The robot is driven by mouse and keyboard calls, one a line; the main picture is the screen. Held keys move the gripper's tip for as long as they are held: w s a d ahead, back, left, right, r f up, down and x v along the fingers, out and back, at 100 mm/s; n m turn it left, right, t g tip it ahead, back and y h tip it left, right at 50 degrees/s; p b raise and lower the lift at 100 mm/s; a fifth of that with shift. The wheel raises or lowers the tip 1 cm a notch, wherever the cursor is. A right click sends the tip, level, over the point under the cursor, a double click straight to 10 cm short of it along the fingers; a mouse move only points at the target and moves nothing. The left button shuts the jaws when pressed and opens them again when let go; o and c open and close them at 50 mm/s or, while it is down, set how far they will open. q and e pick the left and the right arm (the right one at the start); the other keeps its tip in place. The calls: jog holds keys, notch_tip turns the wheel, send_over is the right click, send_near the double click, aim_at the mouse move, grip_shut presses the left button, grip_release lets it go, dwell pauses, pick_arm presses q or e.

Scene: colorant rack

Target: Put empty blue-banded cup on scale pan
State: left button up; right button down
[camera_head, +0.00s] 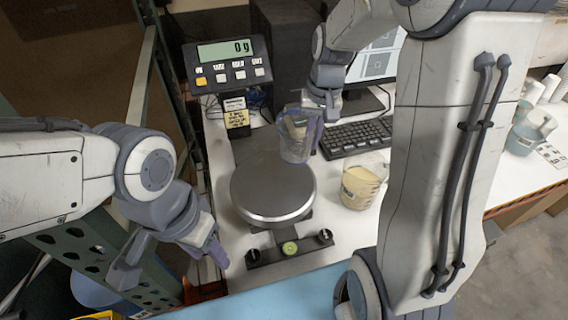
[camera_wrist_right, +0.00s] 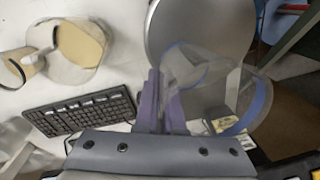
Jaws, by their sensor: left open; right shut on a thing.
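The clear cup with a blue band (camera_head: 296,138) is held by my right gripper (camera_head: 314,122) in the head view, above the far right edge of the round scale pan (camera_head: 270,185). It looks empty. In the right wrist view the cup (camera_wrist_right: 225,95) is tilted in the frame, with my right gripper's purple fingers (camera_wrist_right: 165,105) shut on its wall. The pan also shows in the right wrist view (camera_wrist_right: 190,22), bare. The scale display (camera_head: 224,50) reads 0 g. My left gripper (camera_head: 170,262) is open and empty, left of the scale.
A jug of cream-coloured contents (camera_head: 360,187) stands on the white table right of the pan. A black keyboard (camera_head: 355,137) and a monitor (camera_head: 378,62) are behind it. Another jug (camera_head: 528,132) stands far right. My right arm covers part of the table.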

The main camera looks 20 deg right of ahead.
aim_at(288, 159)
jog(key=a+f, duration=0.2)
jog(key=a, duration=0.1)
jog(key=a+f+p, duration=0.1)
jog(key=a, duration=0.1)
jog(key=shift+s+a, duration=0.1)
jog(key=shift+s, duration=0.2)
jog(key=shift+s+a+f, duration=0.1)
jog(key=shift+a+f, duration=0.3)
jog(key=shift+a, duration=0.05)
notch_tip(288, 159, down, 3)
jog(key=shift+f+p, duration=0.15)
jog(key=shift+p, duration=0.55)
jog(key=shift+f, duration=0.25)
jog(key=shift+f, duration=0.2)
jog(key=c, duration=1)
grip_release()
